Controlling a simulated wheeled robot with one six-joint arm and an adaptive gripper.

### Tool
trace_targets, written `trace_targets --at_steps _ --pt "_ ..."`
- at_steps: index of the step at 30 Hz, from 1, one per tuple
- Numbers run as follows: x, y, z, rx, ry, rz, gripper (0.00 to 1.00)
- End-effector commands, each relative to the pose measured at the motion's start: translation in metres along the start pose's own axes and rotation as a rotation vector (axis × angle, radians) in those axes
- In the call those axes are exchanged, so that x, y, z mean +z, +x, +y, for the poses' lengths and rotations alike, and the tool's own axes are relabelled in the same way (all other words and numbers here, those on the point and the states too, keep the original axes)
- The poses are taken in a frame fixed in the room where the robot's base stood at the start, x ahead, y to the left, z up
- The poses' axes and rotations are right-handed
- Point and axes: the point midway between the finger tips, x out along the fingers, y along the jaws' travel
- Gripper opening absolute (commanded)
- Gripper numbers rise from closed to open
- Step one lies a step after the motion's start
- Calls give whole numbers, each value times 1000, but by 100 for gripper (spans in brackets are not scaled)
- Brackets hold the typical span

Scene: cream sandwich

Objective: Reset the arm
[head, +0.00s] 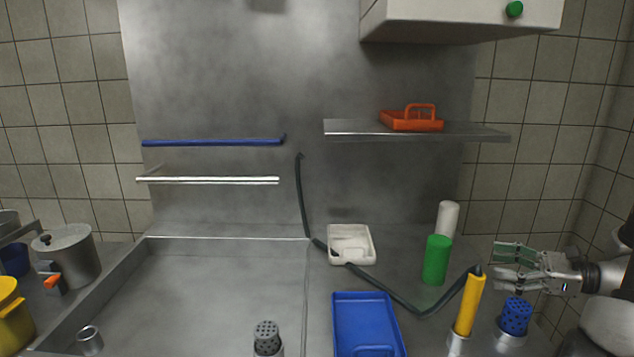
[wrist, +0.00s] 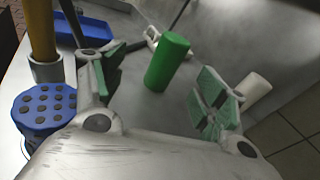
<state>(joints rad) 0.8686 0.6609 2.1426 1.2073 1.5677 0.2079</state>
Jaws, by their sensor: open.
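My gripper (head: 511,264) is at the right side of the counter in the head view, reaching in from the right edge and pointing left. Its jaws are open with nothing between them touching the pads. In the wrist view my gripper (wrist: 160,85) shows two green-padded fingers spread wide. A green cylinder (wrist: 168,62) shows beyond them, apart from both fingers. In the head view the green cylinder (head: 437,260) stands upright on the counter, left of the gripper. A blue perforated-top shaker (head: 515,316) stands just below the gripper.
A yellow cylinder (head: 469,304) stands in a metal holder near the gripper, with a dark hose at its top. A white cylinder (head: 447,219), a white tray (head: 365,231) and a blue tray (head: 338,312) are on the counter. A metal shelf (head: 354,130) holds an orange carrier (head: 411,121). The sink basin (head: 200,290) is left.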

Motion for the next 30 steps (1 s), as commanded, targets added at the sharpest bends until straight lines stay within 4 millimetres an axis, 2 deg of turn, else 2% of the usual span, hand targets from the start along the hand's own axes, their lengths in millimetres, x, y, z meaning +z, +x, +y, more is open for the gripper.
trace_targets --at_steps 7,11,15,18,24,30 --pt "31 18 35 199 -152 119 73" --pt "55 25 70 392 -325 240 73" --pt "76 19 111 629 -580 395 73" --pt "88 9 130 770 -766 496 73" --pt "108 -16 148 983 -1133 667 73" --pt "137 -42 146 1141 -1567 841 73"
